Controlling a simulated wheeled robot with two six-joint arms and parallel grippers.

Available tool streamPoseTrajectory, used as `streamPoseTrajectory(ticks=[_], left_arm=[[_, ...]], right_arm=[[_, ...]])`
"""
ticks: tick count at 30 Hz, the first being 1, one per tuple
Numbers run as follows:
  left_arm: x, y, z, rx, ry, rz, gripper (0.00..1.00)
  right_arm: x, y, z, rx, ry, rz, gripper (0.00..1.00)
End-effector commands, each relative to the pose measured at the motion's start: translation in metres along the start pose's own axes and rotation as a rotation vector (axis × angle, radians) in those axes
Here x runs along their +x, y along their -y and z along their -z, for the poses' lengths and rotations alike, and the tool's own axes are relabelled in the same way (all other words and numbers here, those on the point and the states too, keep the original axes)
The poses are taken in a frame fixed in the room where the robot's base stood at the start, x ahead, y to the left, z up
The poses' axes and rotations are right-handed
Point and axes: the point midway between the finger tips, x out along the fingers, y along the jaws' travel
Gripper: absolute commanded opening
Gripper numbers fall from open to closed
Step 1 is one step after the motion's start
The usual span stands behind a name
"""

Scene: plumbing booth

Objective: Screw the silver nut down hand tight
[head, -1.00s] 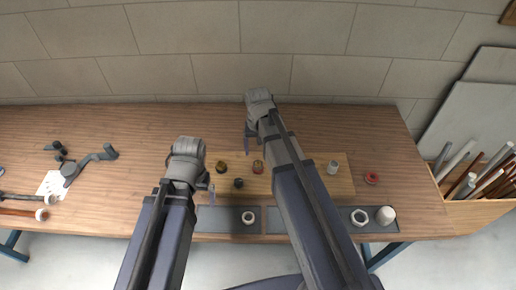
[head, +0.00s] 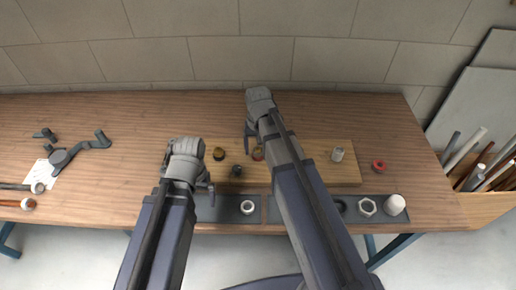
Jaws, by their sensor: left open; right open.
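A silver hex nut (head: 367,206) lies in the dark tray strip at the front right of the bench. A pale silver ring (head: 247,207) lies in the strip's middle part. On the wooden board stand a silver fitting (head: 337,154), a brass fitting (head: 219,154), a dark fitting (head: 237,170) and a reddish fitting (head: 257,154). I cannot tell which silver piece is the nut meant. My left gripper (head: 211,192) is open over the board's left end. My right gripper (head: 248,143) is open near the reddish fitting, which my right arm partly hides. Neither visibly holds anything.
A white cap (head: 395,204) and a dark ring (head: 341,205) lie in the strip. A red ring (head: 379,166) lies right of the board. Wrenches (head: 80,147) lie at left. A crate of pipes (head: 468,206) stands at right. The bench's back is mostly clear.

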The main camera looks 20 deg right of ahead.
Motion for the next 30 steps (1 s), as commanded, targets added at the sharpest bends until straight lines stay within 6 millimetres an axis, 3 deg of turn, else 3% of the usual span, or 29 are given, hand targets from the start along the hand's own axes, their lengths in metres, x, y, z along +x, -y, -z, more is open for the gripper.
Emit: streamPoseTrajectory(ticks=[6, 27, 30], left_arm=[[-0.0006, 0.0001, 0.0, 0.0, 0.0, 0.0, 1.0], [-0.0005, 0.0, 0.0, 0.0, 0.0, 0.0, 1.0], [-0.0005, 0.0001, 0.0, 0.0, 0.0, 0.0, 1.0]], right_arm=[[-0.0006, 0.0, -0.0001, 0.0, 0.0, 0.0, 0.8], [-0.0005, 0.0, 0.0, 0.0, 0.0, 0.0, 0.01], [-0.0005, 0.0, 0.0, 0.0, 0.0, 0.0, 0.0]])
